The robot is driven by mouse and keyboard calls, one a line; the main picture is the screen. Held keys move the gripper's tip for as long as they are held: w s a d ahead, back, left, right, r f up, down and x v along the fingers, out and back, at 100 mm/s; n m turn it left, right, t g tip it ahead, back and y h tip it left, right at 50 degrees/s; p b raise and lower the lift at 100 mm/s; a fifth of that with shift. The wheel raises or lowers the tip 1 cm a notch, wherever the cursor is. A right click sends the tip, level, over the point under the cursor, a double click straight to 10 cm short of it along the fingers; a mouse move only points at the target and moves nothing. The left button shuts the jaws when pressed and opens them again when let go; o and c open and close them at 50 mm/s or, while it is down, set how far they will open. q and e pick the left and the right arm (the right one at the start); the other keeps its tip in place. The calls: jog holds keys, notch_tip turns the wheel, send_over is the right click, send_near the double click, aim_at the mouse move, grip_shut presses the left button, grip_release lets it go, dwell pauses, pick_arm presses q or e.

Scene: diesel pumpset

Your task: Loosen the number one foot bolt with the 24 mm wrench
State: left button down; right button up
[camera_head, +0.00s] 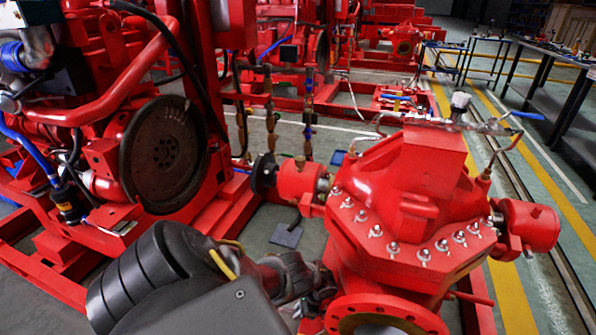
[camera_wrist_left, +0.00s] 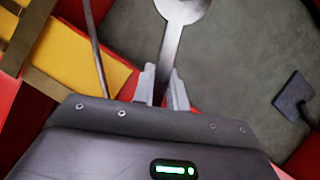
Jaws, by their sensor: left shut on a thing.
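In the left wrist view my left gripper (camera_wrist_left: 161,85) is shut on the handle of a silver wrench (camera_wrist_left: 174,32). The wrench points away from the fingers, and its broad end is cut by the top edge. In the head view my left arm (camera_head: 285,275) reaches in from the bottom left, low beside the red pump (camera_head: 400,200). Its fingers and the wrench cannot be made out there. Several bolts (camera_head: 424,255) line the pump's casing flange. I cannot pick out the number one foot bolt in either view. My right gripper is not in view.
A red engine with a dark flywheel (camera_head: 163,153) stands at the left on a red frame. A small dark plate (camera_head: 286,236) lies on the grey floor between engine and pump; it also shows in the wrist view (camera_wrist_left: 293,95). Dark tables (camera_head: 560,75) stand at the back right.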

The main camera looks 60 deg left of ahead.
pick_arm(q)
jog(key=shift+s, duration=0.1)
jog(key=shift+r+p, duration=0.7)
jog(key=shift+p, duration=0.05)
jog(key=shift+w+a+f, duration=0.1)
jog(key=shift+w+a, duration=0.1)
jog(key=w+a+m+t+y+b, duration=0.2)
jog(key=w+a+m+b, duration=0.4)
jog(key=w+m, duration=0.3)
jog(key=shift+w+a+t+y+b, duration=0.4)
jog(key=shift+w+a+t, duration=0.25)
jog(key=shift+a, duration=0.25)
